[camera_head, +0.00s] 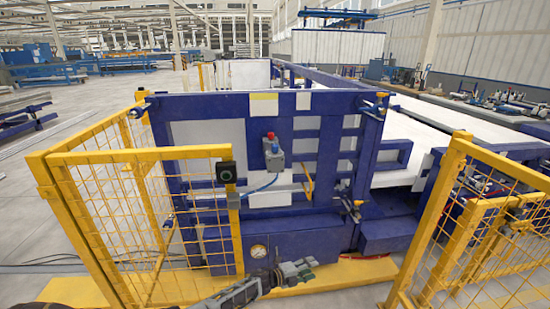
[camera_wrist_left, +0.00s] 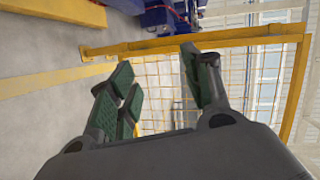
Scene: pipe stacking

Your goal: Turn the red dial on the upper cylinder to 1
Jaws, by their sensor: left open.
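A small red dial (camera_head: 270,135) sits on top of a grey fitting (camera_head: 273,156) on the front of the blue machine frame. Which number the dial points to is too small to read. My left gripper (camera_head: 303,271) is low in front of the machine's base, well below the dial and apart from it. Its green-padded fingers stand apart and empty in the left wrist view (camera_wrist_left: 166,85). The dial does not show in the left wrist view. My right gripper is not in view.
Yellow mesh fences (camera_head: 135,215) stand at left and right (camera_head: 470,220) of the machine (camera_head: 215,105). A post on the left fence carries a black round button (camera_head: 226,172). A blue hose (camera_head: 262,186) hangs below the fitting. A round gauge (camera_head: 258,251) is on the base.

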